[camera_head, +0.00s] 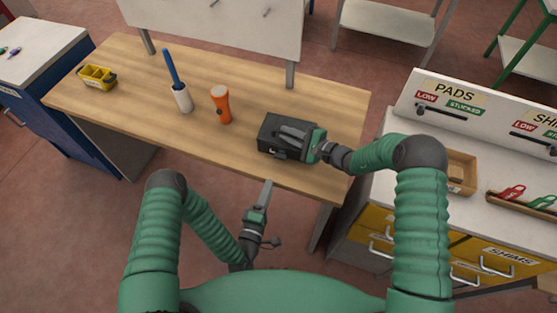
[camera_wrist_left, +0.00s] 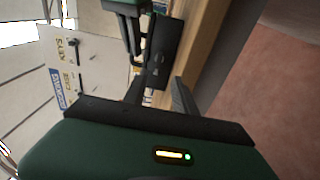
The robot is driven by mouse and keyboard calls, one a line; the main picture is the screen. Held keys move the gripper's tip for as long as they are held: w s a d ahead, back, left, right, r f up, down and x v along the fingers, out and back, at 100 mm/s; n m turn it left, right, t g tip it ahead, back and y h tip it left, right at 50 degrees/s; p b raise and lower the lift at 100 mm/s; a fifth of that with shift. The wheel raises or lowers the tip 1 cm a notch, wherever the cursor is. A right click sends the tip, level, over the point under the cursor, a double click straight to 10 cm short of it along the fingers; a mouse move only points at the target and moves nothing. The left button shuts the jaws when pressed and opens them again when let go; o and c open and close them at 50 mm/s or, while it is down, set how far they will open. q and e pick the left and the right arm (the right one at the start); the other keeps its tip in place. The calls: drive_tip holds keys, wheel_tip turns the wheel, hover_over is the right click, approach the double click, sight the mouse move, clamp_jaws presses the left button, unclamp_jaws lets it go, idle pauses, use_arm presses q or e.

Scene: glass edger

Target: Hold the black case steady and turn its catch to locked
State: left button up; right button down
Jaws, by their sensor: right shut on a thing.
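The black case (camera_head: 270,126) sits on the wooden table near its front right edge. My right gripper (camera_head: 294,135) reaches over the case from the right and is shut on its top part; its fingers hide what they grip. My left gripper (camera_head: 268,185) is just off the table's front edge, below the case and apart from it. In the left wrist view its two fingers (camera_wrist_left: 160,92) are spread and empty, pointing toward the case (camera_wrist_left: 167,45). A small catch-like detail (camera_wrist_left: 155,72) shows on the case's front; its setting is too small to read.
On the table (camera_head: 140,110) stand an orange flashlight-like object (camera_head: 221,105), a blue-handled white roller (camera_head: 182,97) and a yellow bin (camera_head: 97,77), all left of the case. A bench with yellow drawers (camera_head: 400,224) and a PADS panel (camera_head: 455,95) is at the right.

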sight(278, 167)
use_arm(q)
drive_tip(key=x, duration=1.2)
drive_tip(key=shift+r, duration=0.1)
drive_tip(key=shift+s, duration=0.1)
drive_tip(key=shift+c, duration=0.2)
clamp_jaws()
